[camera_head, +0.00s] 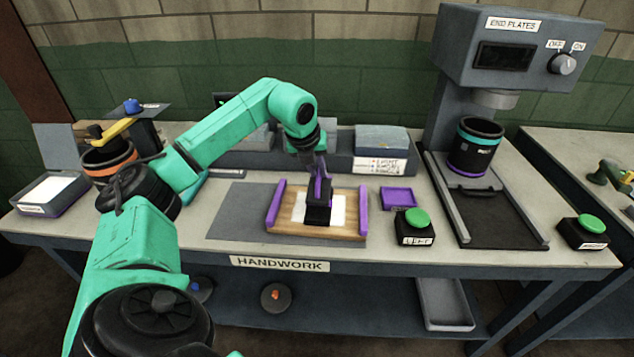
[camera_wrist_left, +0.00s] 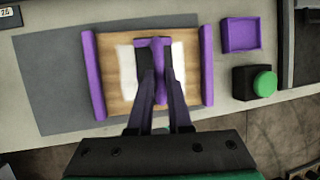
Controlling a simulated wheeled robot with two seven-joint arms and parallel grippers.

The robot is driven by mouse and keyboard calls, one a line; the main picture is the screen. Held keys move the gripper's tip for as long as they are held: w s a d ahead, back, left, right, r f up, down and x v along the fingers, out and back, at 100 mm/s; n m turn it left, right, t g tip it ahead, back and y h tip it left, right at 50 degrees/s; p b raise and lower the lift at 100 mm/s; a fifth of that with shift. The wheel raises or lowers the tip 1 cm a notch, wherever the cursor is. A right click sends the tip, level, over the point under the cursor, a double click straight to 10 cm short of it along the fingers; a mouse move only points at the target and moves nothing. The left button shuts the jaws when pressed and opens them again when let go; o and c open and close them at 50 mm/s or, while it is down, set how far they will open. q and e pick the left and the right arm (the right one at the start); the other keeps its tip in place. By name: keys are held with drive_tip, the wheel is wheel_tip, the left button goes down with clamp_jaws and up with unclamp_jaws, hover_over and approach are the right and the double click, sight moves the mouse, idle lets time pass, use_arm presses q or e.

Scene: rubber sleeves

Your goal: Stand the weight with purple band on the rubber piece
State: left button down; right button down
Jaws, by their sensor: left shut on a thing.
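My left gripper (camera_head: 320,178) points down over the wooden board and is shut on the weight with purple band (camera_head: 318,214), a black block with a purple upper part. In the left wrist view the purple part (camera_wrist_left: 160,72) shows between the fingers (camera_wrist_left: 160,98). The white rubber piece (camera_head: 338,209) lies flat on the board under the weight, with white showing on both sides of it, also in the wrist view (camera_wrist_left: 127,70). I cannot tell whether the weight touches it. My right gripper is not in view.
The wooden board (camera_head: 285,229) has purple rails at both sides and lies on a grey mat (camera_head: 232,215). A purple tray (camera_head: 398,197) and a green button box (camera_head: 415,227) stand to its right. A press (camera_head: 510,50) holds a black cylinder (camera_head: 472,150) at far right.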

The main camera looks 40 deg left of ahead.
use_arm(q)
wheel_tip(320, 180, down, 3)
drive_tip(key=shift+d+r, duration=0.1)
drive_tip(key=shift+f, duration=0.35)
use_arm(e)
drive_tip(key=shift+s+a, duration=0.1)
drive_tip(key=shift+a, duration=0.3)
use_arm(q)
drive_tip(key=shift+f, duration=0.1)
drive_tip(key=c, duration=0.8)
unclamp_jaws()
drive_tip(key=shift+c, duration=0.2)
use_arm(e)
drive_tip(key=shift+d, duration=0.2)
